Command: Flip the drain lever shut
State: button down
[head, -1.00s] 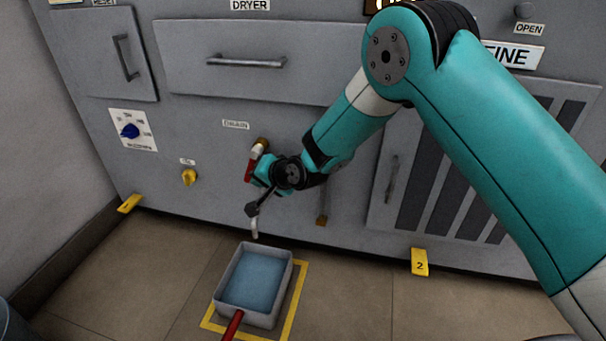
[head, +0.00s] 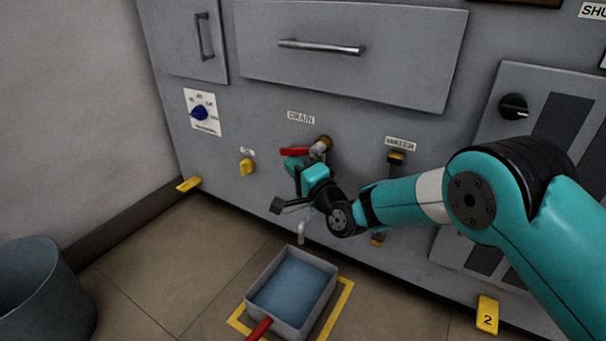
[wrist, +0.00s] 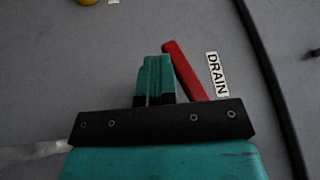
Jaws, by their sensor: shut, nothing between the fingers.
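The red drain lever (head: 296,152) points left, roughly level, from the brass valve (head: 325,142) below the DRAIN label (head: 301,117). It lies crosswise to the downward pipe, which my gripper and wrist partly hide. My gripper (head: 291,163) is shut and empty, with its fingertips just below the lever. In the wrist view the red lever (wrist: 187,70) slants close beside the right of my shut fingers (wrist: 157,75); I cannot tell if they touch. The pale spout (head: 301,233) ends above a grey tray (head: 318,313) of blue liquid. I see no stream between them.
A drawer handle (head: 322,48) juts out above. A dark bin (head: 40,292) stands at the lower left.

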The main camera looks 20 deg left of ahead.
jog(key=shift+w+a+r+m+t+y+b, duration=0.1)
jog(key=shift+a+r+m+t+y+b, duration=0.15)
jog(key=shift+r+m+t+y+b, duration=0.25)
jog(key=shift+w+a+r+m+t+y+b, duration=0.1)
jog(key=shift+a+r+m+t+y+b, duration=0.15)
jog(key=shift+t+y+b, duration=0.35)
jog(key=shift+d, duration=0.1)
